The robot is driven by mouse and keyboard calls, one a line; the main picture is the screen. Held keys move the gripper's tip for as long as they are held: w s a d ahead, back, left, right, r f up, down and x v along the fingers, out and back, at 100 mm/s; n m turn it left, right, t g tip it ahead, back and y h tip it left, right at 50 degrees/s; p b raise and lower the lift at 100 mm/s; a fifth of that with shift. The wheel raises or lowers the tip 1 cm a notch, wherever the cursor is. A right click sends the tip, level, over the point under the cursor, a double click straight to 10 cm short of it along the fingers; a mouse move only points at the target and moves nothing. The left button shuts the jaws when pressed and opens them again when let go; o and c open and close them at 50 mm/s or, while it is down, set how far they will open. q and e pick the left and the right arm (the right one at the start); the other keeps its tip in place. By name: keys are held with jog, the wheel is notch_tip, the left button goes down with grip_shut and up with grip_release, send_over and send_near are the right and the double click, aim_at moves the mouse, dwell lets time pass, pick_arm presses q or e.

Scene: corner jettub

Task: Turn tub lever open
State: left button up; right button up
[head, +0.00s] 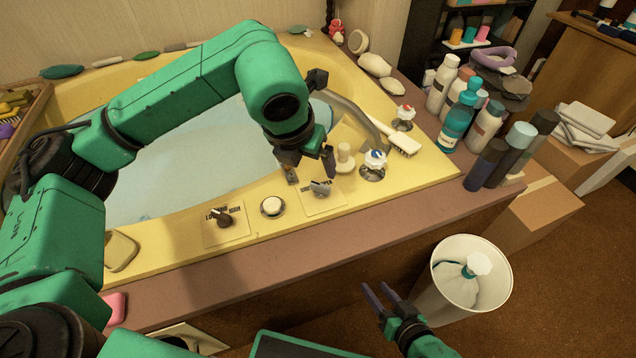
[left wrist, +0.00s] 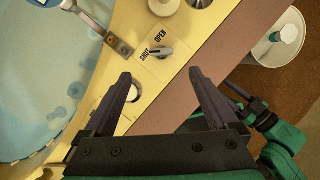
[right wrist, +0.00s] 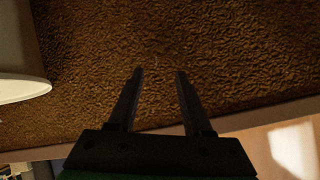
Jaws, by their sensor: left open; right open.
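The tub lever (head: 320,188) is a small grey handle on a yellow plate on the tub's front rim. My left gripper (head: 308,163) is open and empty above the rim by the lever. In its wrist view the left fingers (left wrist: 160,76) stand apart with the lever beyond the gap between them. My right gripper (head: 378,290) is open and empty in front of the tub, away from the lever; its wrist view shows the fingers (right wrist: 159,74) over carpet.
A second dark knob (head: 223,218) and a round white button (head: 272,206) sit left of the lever. A blue-marked tap handle (head: 374,164) and a brush (head: 405,145) lie to its right. Several bottles (head: 485,165) stand on the right ledge. A white bin (head: 463,247) stands by my right gripper.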

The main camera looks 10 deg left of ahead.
aim_at(320, 185)
pick_arm(q)
jog(key=b+x, duration=0.2)
jog(key=x, duration=0.9)
jog(key=shift+w+d+f+b, duration=0.1)
jog(key=shift+d+f+b, duration=0.05)
jog(key=shift+f+b, duration=0.15)
pick_arm(e)
jog(key=f, duration=0.1)
jog(key=a+f+t, duration=0.1)
jog(key=shift+s+a+f+m+t+y, duration=0.1)
jog(key=shift+f+m+t+y, duration=0.2)
jog(key=shift+f+y, duration=0.1)
pick_arm(q)
jog(key=c, duration=1.4)
